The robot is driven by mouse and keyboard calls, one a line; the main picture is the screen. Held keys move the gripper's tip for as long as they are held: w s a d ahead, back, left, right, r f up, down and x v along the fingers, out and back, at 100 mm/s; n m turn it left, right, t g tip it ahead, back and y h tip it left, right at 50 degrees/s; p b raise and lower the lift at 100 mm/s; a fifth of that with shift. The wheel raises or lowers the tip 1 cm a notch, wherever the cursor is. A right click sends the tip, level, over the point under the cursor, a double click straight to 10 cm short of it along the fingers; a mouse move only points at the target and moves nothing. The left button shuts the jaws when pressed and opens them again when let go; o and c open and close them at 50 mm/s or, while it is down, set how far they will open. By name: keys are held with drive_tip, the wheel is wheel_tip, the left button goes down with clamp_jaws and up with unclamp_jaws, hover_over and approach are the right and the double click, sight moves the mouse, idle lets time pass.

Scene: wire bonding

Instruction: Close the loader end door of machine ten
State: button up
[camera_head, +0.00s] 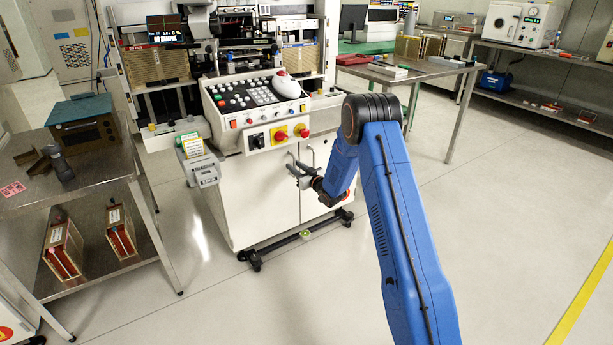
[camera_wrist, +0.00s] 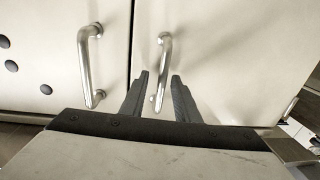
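The machine is a white cabinet (camera_head: 256,200) under a sloped control console (camera_head: 256,108). Its front has two flat white doors side by side, each with a silver bar handle. In the wrist view the left door (camera_wrist: 55,65) and right door (camera_wrist: 235,60) meet at a narrow vertical seam and look shut. The left handle (camera_wrist: 86,65) is clear of my gripper. The right handle (camera_wrist: 161,70) has its lower end between my fingertips in the picture, with gaps on both sides. My gripper (camera_wrist: 158,82) is open; it also shows in the head view (camera_head: 298,174). No machine number is legible.
A steel bench (camera_head: 25,195) stands close at left, with red-framed boxes on its lower shelf. A grey meter-like box (camera_head: 204,171) hangs at the machine's left corner. A steel table (camera_head: 440,68) stands at right. The floor (camera_head: 510,190) right of my arm is free.

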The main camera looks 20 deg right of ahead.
drive_tip(key=v, duration=1.6)
drive_tip(key=shift+s, duration=0.25)
drive_tip(key=shift+d, duration=0.1)
drive_tip(key=s+d+r+m+g+h, duration=0.15)
drive_tip(key=s+r+h, duration=0.3)
drive_tip(key=r, duration=0.85)
drive_tip(key=s+d+r+m+g+h, duration=0.1)
drive_tip(key=s+r+g, duration=0.1)
drive_tip(key=s+r, duration=0.35)
drive_tip(key=s+r+g+h, duration=0.2)
drive_tip(key=s, duration=0.6)
drive_tip(key=s+a+r+m+g, duration=0.1)
drive_tip(key=s+a+g, duration=0.1)
drive_tip(key=s, duration=1.7)
drive_tip(key=s+a+r+m+g, duration=0.1)
drive_tip(key=s+g, duration=0.3)
drive_tip(key=s, duration=1.6)
drive_tip(key=shift+a+r, duration=0.15)
drive_tip(key=shift+a, duration=0.4)
drive_tip(key=shift+s+y, duration=0.15)
drive_tip(key=shift+y, duration=0.1)
